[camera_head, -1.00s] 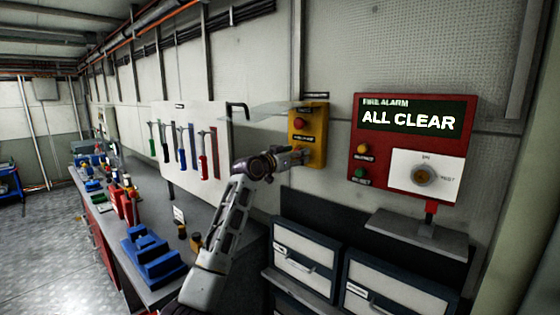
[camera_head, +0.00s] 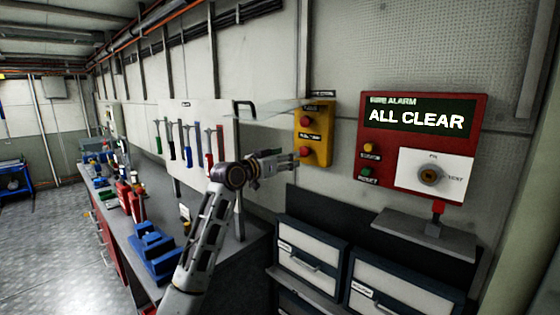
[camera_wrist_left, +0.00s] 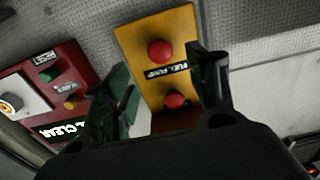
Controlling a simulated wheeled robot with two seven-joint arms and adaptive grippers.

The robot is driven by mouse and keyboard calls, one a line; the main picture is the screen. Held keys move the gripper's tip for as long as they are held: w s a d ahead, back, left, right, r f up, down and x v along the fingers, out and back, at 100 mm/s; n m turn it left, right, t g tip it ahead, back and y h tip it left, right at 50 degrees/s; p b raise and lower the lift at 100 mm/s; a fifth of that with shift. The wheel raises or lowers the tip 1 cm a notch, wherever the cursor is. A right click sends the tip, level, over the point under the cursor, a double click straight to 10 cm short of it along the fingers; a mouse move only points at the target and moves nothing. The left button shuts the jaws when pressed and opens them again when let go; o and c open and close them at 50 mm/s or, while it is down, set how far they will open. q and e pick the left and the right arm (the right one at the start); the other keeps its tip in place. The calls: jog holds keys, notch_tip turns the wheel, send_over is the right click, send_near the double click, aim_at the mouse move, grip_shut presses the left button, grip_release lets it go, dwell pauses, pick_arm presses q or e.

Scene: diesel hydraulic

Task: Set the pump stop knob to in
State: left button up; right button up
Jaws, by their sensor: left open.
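A yellow panel (camera_head: 317,150) on the wall carries two red knobs. The upper red knob (camera_head: 307,120) and the lower red knob (camera_head: 305,153) have dark labels; the label between them reads FUEL PUMP. The wrist view shows the panel (camera_wrist_left: 132,40) turned over, with the lower knob (camera_wrist_left: 160,51) above the upper knob (camera_wrist_left: 175,98). My left gripper (camera_head: 294,160) points at the panel by the lower knob. In the wrist view its fingers (camera_wrist_left: 152,72) are apart, with the knobs showing between them and nothing held. My right gripper is not seen.
A red fire alarm box (camera_head: 368,108) reading ALL CLEAR hangs right of the panel, with a grey shelf (camera_head: 425,235) below it. Drawer cabinets (camera_head: 312,268) stand below. A tool board (camera_head: 225,150) and a workbench (camera_head: 118,222) are on the left.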

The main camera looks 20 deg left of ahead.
pick_arm(q)
jog(key=shift+v, duration=1.2)
